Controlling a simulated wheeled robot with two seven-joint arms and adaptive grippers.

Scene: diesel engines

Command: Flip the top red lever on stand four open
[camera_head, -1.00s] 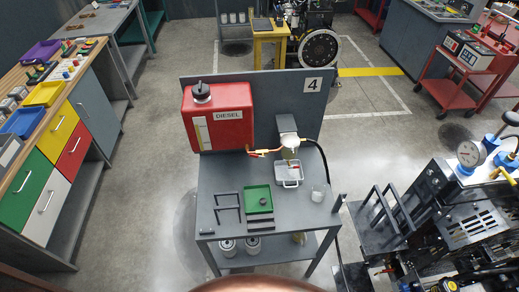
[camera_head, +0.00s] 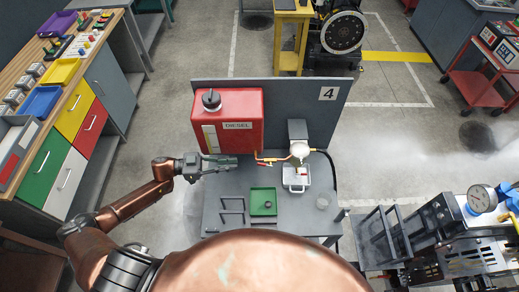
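Stand four (camera_head: 333,158) is a grey table with a back panel marked 4. A red diesel tank (camera_head: 236,108) stands on it at the left. A brass pipe (camera_head: 276,159) runs from the tank's lower right to a pale filter bowl (camera_head: 300,149). A small red lever (camera_head: 263,163) sits at the tank end of this pipe. A second small red part (camera_head: 304,174) shows below the bowl. My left gripper (camera_head: 236,163) is under the tank's lower front, left of the red lever and apparently apart from it. Its finger gap is too small to judge. My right gripper is not in view.
A green tray (camera_head: 263,191) with a dark round part, a white tray (camera_head: 306,179) and a clear cup (camera_head: 323,203) are on the tabletop. A drawer bench (camera_head: 69,159) stands left, an engine with a gauge (camera_head: 480,199) right.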

